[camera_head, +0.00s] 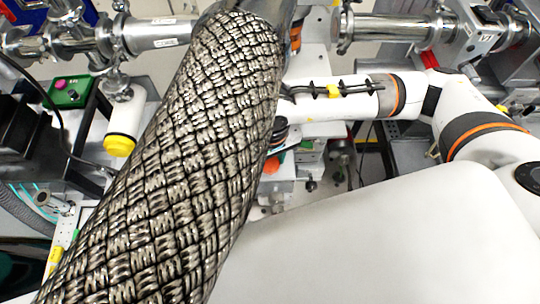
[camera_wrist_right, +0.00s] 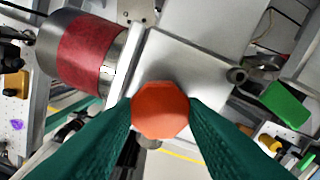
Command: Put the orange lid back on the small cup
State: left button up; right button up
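The orange lid (camera_wrist_right: 160,110) is in the middle of the right wrist view, eight-sided and seen face on. The two green fingers of my right gripper (camera_wrist_right: 160,101) lie against its left and right sides, with no gap showing, and appear shut on it. In the head view an orange patch that looks like the lid (camera_head: 273,164) shows just right of a large braided tube. My right gripper there is mostly hidden behind that tube. I cannot make out the small cup in either view. My left gripper is not in view.
The braided tube (camera_head: 180,150) crosses the head view and hides much of the middle. A metal beam pipe (camera_head: 400,28) runs along the back. In the wrist view a red-banded cylinder (camera_wrist_right: 88,50) is close at left.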

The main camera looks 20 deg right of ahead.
jog(key=o, duration=0.5)
